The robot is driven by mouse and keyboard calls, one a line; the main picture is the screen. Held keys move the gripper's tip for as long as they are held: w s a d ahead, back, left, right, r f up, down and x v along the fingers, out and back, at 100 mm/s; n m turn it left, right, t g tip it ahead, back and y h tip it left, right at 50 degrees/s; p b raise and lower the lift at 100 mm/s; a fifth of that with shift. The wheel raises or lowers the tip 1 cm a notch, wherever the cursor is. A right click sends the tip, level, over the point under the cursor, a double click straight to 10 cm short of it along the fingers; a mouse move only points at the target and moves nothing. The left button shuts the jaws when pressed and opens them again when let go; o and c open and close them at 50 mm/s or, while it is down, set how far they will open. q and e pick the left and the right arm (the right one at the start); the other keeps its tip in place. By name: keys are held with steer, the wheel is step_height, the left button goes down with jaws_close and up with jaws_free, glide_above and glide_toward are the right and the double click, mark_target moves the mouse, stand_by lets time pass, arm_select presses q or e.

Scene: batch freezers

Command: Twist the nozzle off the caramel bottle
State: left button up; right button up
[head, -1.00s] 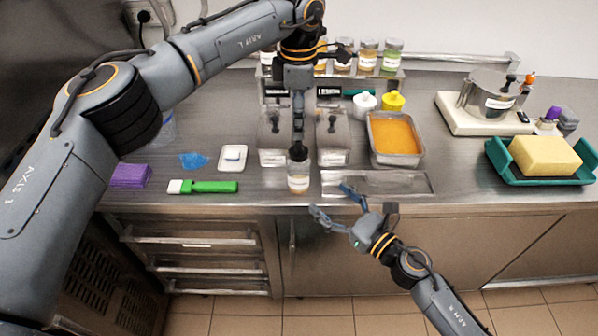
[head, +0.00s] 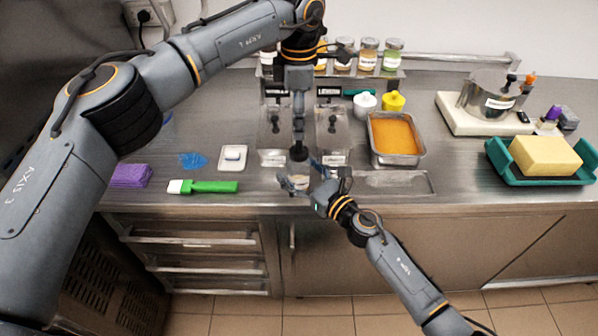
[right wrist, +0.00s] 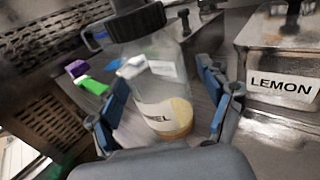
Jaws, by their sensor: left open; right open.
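The caramel bottle (right wrist: 158,82) is clear, with amber contents low down and a pale label ending in "MEL". It stands upright near the counter's front edge. Its black cap (head: 298,153) tops it; the cap also shows in the right wrist view (right wrist: 135,22). A separate nozzle tip is not clear. My right gripper (head: 301,177) is open, its blue-padded fingers on either side of the bottle's body and hiding most of it in the head view. My left gripper (head: 298,138) is open and points straight down, just above the cap; contact cannot be told.
Two lidded metal bins (head: 334,140) stand behind the bottle, one labelled LEMON in the right wrist view. An orange-filled pan (head: 397,150) and shallow metal tray (head: 408,183) are to the right.

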mark_target(299, 150)
steer(key=shift+c, duration=0.4)
jaws_close()
arm_select(q)
steer(key=m, duration=1.6)
steer(key=shift+m, duration=0.4)
steer(key=m, duration=0.5)
steer(key=shift+m, duration=0.3)
steer(key=shift+f, duration=4)
